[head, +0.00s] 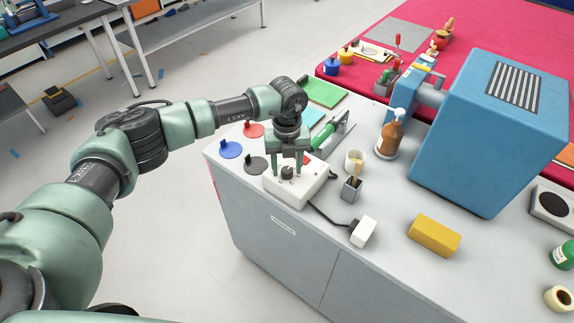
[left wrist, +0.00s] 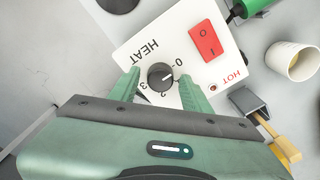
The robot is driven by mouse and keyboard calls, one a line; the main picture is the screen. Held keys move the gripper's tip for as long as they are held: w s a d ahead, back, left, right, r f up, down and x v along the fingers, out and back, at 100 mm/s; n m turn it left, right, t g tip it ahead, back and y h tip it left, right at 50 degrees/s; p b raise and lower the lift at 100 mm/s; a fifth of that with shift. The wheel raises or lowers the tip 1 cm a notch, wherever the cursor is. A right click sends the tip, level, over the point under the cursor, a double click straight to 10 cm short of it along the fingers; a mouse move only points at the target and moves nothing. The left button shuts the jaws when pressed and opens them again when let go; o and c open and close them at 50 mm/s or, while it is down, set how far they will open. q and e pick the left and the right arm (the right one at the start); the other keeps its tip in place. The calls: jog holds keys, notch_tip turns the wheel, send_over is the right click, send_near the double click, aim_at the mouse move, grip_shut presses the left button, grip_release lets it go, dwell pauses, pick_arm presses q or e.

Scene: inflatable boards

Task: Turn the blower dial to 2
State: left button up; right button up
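A white control box (head: 298,190) stands near the left edge of the grey cabinet top. Its black dial (head: 287,172) shows closely in the left wrist view (left wrist: 161,76), beside the print "HEAT" and the marks 0, 2 and 3. A light line on the dial points roughly right in that view, near the 0 side; its exact setting is hard to read. My left gripper (head: 288,170) points down over the box. Its green fingers (left wrist: 160,88) are open on either side of the dial, with gaps visible. My right gripper is out of view.
The box has a red switch (left wrist: 206,41). A white cup (head: 355,162), a small dark holder (head: 352,188), a white block (head: 363,231) and a brown bottle (head: 391,134) stand to its right. Coloured discs (head: 230,150) lie behind-left. A large blue machine (head: 490,130) fills the right.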

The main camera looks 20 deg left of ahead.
pick_arm(q)
grip_shut()
